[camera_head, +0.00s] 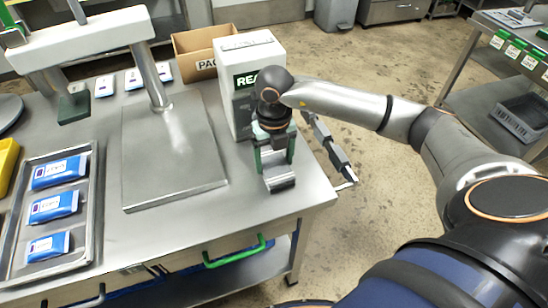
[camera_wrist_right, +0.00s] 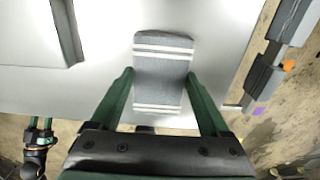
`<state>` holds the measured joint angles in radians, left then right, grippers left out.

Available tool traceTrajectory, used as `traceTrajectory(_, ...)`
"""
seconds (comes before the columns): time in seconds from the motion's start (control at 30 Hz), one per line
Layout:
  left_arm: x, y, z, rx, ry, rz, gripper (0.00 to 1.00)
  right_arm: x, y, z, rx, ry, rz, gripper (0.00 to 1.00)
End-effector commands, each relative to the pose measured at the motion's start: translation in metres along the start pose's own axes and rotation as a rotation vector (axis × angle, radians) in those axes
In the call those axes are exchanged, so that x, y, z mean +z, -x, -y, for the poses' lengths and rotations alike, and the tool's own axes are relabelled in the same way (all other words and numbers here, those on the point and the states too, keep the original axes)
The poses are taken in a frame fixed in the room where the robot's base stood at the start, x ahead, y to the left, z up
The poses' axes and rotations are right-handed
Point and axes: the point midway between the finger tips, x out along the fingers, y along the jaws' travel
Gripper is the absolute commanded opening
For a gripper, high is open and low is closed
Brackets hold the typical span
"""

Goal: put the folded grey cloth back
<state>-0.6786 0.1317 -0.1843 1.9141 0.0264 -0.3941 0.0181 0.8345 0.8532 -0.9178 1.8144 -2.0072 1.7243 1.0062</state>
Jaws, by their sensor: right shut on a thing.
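The folded grey cloth (camera_head: 280,182) with white stripes is at the table's near right corner; it also shows in the right wrist view (camera_wrist_right: 162,70). My right gripper (camera_head: 275,152) is above it, pointing down. In the right wrist view, its green fingers (camera_wrist_right: 159,78) are shut on the cloth's two long sides. I cannot tell whether the cloth touches the table or is just above it. My left gripper (camera_wrist_right: 39,127) shows small at the lower left of the right wrist view, its fingers apart with nothing seen between them. It is not visible in the head view.
The steel table (camera_head: 240,205) bears a white box (camera_head: 238,55) behind my right gripper and a cardboard box (camera_head: 195,48). A post machine with a flat plate (camera_head: 172,160) stands left. A tray (camera_head: 92,215) holds blue pouches. A grey jointed bar (camera_head: 328,145) runs along the right edge.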

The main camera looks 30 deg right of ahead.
Motion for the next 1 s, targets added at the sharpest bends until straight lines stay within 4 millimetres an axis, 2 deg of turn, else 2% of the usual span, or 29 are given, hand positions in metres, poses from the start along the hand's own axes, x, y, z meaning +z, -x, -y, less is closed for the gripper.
traceTrajectory(0.17,0.003,-0.003,0.0,0.0,0.0,0.0,0.5,0.0,-0.004,0.0,0.0,0.0,0.0,0.36)
traceTrajectory(0.2,0.003,-0.003,0.0,0.0,0.0,0.0,0.5,0.0,-0.004,0.0,0.0,0.0,0.0,0.82)
traceTrajectory(0.37,0.002,-0.002,0.0,0.0,0.0,0.0,0.5,0.0,-0.003,0.0,0.0,0.0,0.0,1.0)
traceTrajectory(0.6,0.002,-0.002,0.0,0.0,0.0,0.0,0.5,0.0,-0.002,0.0,0.0,0.0,0.0,1.0)
traceTrajectory(0.73,0.0,0.0,0.0,0.0,0.0,-0.001,0.5,0.0,0.006,0.0,0.001,0.0,0.001,1.0)
traceTrajectory(0.87,0.001,-0.001,0.0,0.0,0.0,-0.001,0.5,0.001,0.029,-0.001,0.002,0.002,0.005,1.0)
traceTrajectory(1.0,0.002,-0.002,0.0,0.0,0.0,-0.001,0.5,0.001,0.061,-0.001,0.002,0.0,0.006,1.0)
